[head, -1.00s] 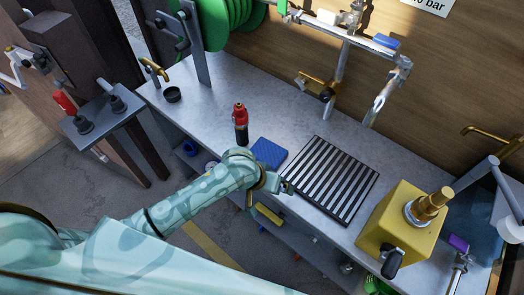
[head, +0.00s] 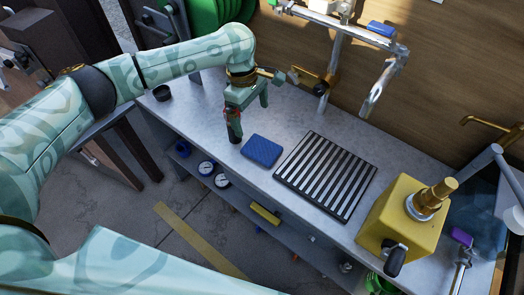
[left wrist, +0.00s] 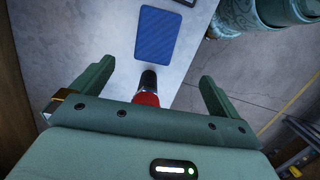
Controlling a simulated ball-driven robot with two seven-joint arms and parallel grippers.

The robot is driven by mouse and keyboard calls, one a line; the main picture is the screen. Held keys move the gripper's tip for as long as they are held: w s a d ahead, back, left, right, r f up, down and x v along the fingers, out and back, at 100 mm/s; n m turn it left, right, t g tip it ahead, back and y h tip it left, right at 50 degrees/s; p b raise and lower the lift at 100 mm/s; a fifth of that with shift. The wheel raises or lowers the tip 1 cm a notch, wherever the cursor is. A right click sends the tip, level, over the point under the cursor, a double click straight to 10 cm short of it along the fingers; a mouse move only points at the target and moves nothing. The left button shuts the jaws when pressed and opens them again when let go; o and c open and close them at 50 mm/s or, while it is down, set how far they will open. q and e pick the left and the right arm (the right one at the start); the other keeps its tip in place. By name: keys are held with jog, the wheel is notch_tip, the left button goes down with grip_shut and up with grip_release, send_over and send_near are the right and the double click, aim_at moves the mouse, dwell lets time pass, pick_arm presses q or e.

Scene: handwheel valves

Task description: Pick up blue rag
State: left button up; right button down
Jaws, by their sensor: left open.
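A flat blue rag (head: 262,151) lies on the grey metal bench beside the slatted grate. It also shows in the left wrist view (left wrist: 158,36), beyond the fingers. My left gripper (head: 248,112) is open and points down over the bench, up and left of the rag and apart from it. A red and black bottle (head: 236,136) stands under the gripper, partly hidden by it. In the left wrist view the bottle (left wrist: 147,92) shows between the open fingers (left wrist: 155,82); I cannot tell whether they touch it. My right gripper is not in view.
The slatted black grate (head: 326,175) lies right of the rag. A yellow box with a brass fitting (head: 398,222) stands farther right. Pipework with a brass valve (head: 318,88) rises behind. A small black cup (head: 161,92) is at the left. Another blue piece (head: 382,28) rests on the upper pipe.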

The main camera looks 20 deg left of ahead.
pick_arm(q)
jog(key=b, duration=0.4)
send_over(261, 148)
jog(key=a, duration=0.1)
notch_tip(261, 148, down, 9)
jog(key=shift+s+a+r, duration=0.1)
jog(key=shift+a+r, duration=0.05)
jog(key=shift+r, duration=0.05)
jog(key=f+b, duration=0.2)
jog(key=d+f+b, duration=0.1)
jog(key=f+b, duration=0.1)
jog(key=f, duration=0.1)
jog(key=shift+w+d+f, duration=0.1)
jog(key=shift+w+f, duration=0.1)
jog(key=shift+f, duration=0.05)
jog(key=shift+r, duration=0.25)
jog(key=c, duration=1)
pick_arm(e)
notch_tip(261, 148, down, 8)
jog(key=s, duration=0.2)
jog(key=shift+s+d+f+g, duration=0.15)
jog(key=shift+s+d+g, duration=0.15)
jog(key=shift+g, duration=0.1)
